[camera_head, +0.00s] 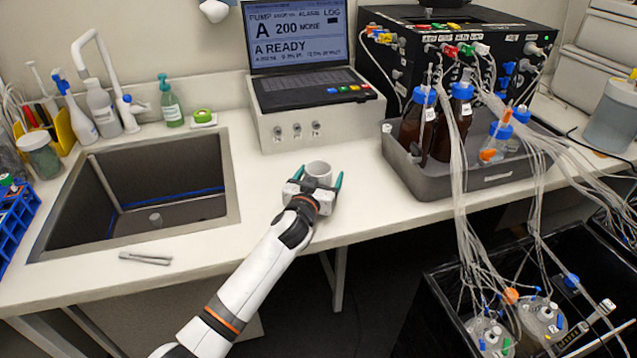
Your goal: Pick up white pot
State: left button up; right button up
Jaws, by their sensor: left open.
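The white pot (318,170) is a small round open-topped cup. It stands upright on the white counter, in front of the grey control box. My left gripper (315,181) is at the pot with its two teal fingers spread, one on each side of it. The jaws are open around the pot; I cannot tell whether either finger touches it. The palm hides the pot's near lower side. My right gripper is not in view.
A sink (150,187) opens in the counter to the left, with tweezers (145,258) before it. A control box with screen (308,127) stands behind the pot. A grey tray (470,181) of bottles and tubes is at the right. The nearby counter is clear.

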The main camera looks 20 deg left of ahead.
pick_arm(q)
jog(key=shift+w, duration=0.45)
jog(key=shift+c, duration=0.2)
jog(key=c, duration=1)
